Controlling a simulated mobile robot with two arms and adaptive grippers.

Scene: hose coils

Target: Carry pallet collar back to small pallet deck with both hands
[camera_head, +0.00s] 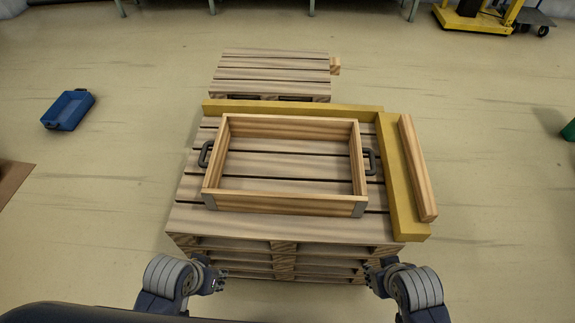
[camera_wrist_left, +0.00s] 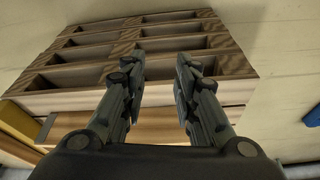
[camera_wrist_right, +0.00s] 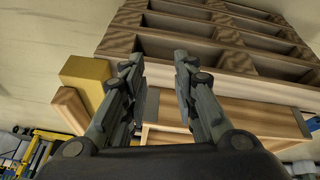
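The pallet collar (camera_head: 285,203) is a rectangular wooden frame with metal corner plates and a dark handle at each short end. It lies flat on a stack of wooden pallets (camera_head: 285,231) in front of me. The left handle (camera_head: 205,154) and right handle (camera_head: 371,161) are free. A small pallet deck (camera_head: 270,72) stands beyond the stack. My left gripper (camera_head: 217,279) is at the stack's near left corner, below the collar. My right gripper (camera_head: 376,270) is at the near right corner. The wrist views show both left (camera_wrist_left: 160,62) and right (camera_wrist_right: 160,62) fingers apart and empty.
Yellow beams (camera_head: 400,185) line the stack's far and right edges, with a wooden block (camera_head: 418,168) along the right one. A yellow machine (camera_head: 475,17) is at the far right.

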